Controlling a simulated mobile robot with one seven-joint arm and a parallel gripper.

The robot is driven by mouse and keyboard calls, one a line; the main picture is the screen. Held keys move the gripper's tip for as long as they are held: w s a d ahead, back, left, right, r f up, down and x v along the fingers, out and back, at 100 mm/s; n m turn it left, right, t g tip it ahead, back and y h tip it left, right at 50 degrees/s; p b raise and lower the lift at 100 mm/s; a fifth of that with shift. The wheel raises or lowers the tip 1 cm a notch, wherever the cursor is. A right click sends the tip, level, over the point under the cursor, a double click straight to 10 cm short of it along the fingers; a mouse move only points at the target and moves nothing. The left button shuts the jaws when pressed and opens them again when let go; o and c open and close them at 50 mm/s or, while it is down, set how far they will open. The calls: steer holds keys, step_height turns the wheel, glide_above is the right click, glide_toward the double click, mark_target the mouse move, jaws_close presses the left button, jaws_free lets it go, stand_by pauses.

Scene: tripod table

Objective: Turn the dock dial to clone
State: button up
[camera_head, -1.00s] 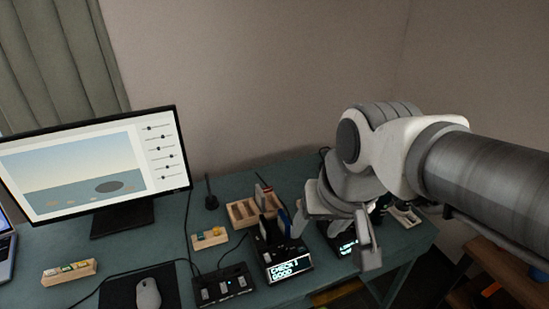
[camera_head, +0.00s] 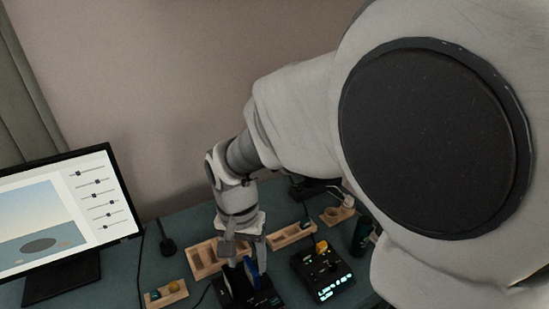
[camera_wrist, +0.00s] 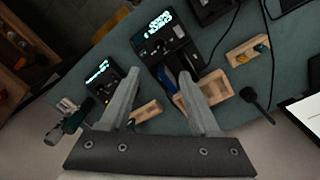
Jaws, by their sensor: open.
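The dark dock (camera_head: 262,298) stands at the bottom of the head view, with a blue drive (camera_head: 252,272) upright in its slot. In the wrist view the dock (camera_wrist: 165,45) shows its lit display, and the blue drive (camera_wrist: 189,92) shows between the fingers. I cannot make out the dial or its setting. My gripper (camera_head: 247,259) is open and points down over the back of the dock, close to the drive. Both fingers show in the wrist view (camera_wrist: 160,75), apart and with nothing held. I cannot tell whether they touch anything.
A second device (camera_head: 322,275) with a lit display and a yellow piece stands right of the dock. A wooden tray (camera_head: 203,258) lies behind it, and a small wooden holder (camera_head: 166,294) is at left. The monitor (camera_head: 70,225) is further left.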

mark_target(255, 307)
steer(key=f+b, duration=0.1)
steer(key=f, duration=0.5)
steer(key=f+b, duration=0.1)
steer(key=f, duration=0.4)
steer(key=f+b, duration=0.1)
steer(key=f, duration=0.5)
steer(key=shift+d+f+b, duration=0.3)
steer(key=shift+d, duration=0.1)
jaws_close()
